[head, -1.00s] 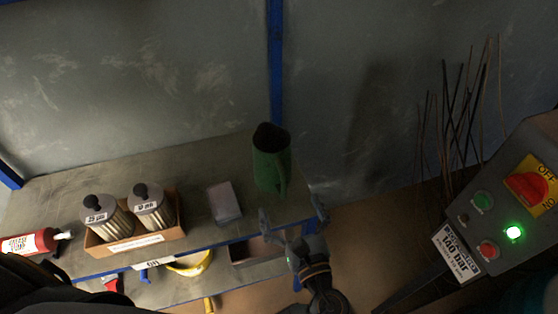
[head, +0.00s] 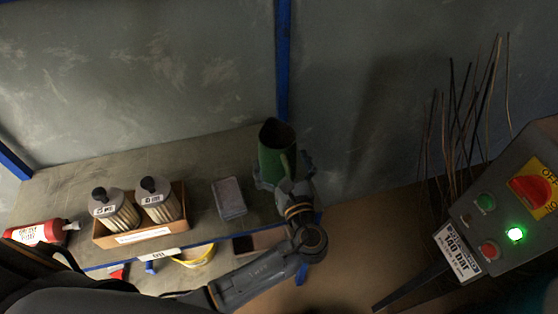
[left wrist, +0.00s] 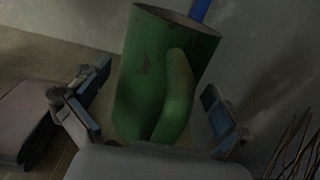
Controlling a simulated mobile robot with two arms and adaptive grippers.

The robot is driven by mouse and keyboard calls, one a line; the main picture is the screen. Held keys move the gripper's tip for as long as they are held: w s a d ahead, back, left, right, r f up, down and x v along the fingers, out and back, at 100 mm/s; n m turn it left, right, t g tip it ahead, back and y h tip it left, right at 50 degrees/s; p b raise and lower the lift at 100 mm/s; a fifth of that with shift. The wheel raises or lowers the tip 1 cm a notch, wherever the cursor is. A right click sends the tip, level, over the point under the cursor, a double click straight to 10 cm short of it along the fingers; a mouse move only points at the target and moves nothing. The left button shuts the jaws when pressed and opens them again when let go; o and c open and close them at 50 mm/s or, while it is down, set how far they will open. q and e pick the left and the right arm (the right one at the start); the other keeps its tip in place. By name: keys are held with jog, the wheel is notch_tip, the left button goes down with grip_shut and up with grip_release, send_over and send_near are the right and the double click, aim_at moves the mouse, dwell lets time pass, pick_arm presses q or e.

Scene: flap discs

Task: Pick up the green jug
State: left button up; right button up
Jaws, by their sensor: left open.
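The green jug (head: 274,152) stands upright on the upper shelf (head: 75,185) near its right end, with its dark opening upward. My left gripper (head: 281,177) is at the jug's near side, with a finger showing on either side of it. In the left wrist view the jug (left wrist: 140,80) fills the middle, its handle facing the camera. The open left gripper (left wrist: 155,112) has its blue-padded fingers left and right of the jug, with a gap showing on the left. The jug's base is partly hidden by the gripper. My right gripper is not in view.
A grey box (head: 229,198) lies just left of the jug. Further left are a cardboard tray (head: 140,236) with two filter canisters and a red bottle (head: 40,232). A control panel (head: 490,215) and thin rods (head: 462,130) stand at the right.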

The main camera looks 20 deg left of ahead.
pick_arm(q)
jog(key=c, duration=1.3)
jog(key=shift+r, duration=0.1)
jog(key=c, duration=0.3)
jog(key=shift+r, duration=0.2)
